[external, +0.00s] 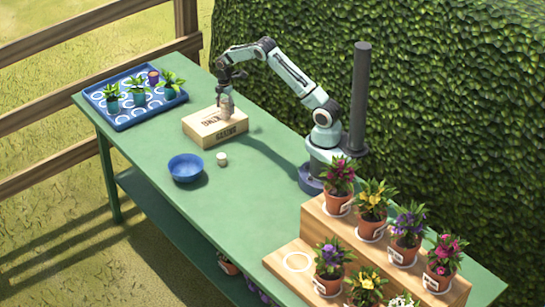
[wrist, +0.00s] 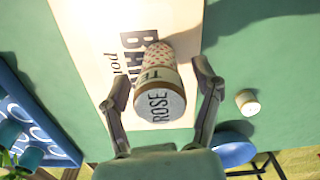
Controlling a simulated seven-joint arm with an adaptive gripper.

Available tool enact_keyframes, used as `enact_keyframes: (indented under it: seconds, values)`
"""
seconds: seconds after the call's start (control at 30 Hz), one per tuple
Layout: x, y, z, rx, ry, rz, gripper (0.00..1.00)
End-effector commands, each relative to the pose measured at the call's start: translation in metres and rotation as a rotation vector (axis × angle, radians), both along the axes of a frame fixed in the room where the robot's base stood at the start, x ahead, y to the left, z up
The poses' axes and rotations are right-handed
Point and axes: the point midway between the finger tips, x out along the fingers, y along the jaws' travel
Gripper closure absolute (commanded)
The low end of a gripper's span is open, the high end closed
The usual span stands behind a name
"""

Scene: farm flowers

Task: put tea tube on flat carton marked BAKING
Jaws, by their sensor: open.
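The tea tube (wrist: 160,104) has a grey lid lettered ROSE and a dotted side. It appears to stand upright on the flat carton marked BAKING (wrist: 88,30), and its lid faces the wrist camera. The tube also shows in the external view (external: 227,107), above the top of the pale carton (external: 203,136). My gripper (wrist: 161,75) is open, with one finger on each side of the tube and a visible gap at each side. In the external view my gripper (external: 226,93) is over the carton, around the tube's upper part.
A blue bowl (external: 186,168) and a small pale cylinder (external: 222,159) stand in front of the carton. A blue tray (external: 122,122) with potted plants is at the left end. The green tabletop between is clear.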

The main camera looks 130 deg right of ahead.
Motion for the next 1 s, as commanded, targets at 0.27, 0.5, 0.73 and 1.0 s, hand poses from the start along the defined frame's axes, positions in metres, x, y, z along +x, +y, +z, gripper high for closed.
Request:
enact_keyframes:
  seconds: [0.27, 0.5, 0.73, 1.0]
  values:
    - [0.000, -0.001, 0.057, -0.007, -0.001, -0.001, 0.35]
    - [0.000, -0.001, 0.104, -0.003, -0.001, 0.000, 0.35]
    - [0.000, 0.000, 0.119, -0.001, 0.000, 0.000, 0.35]
    - [0.015, 0.009, 0.126, -0.001, -0.009, -0.001, 0.35]
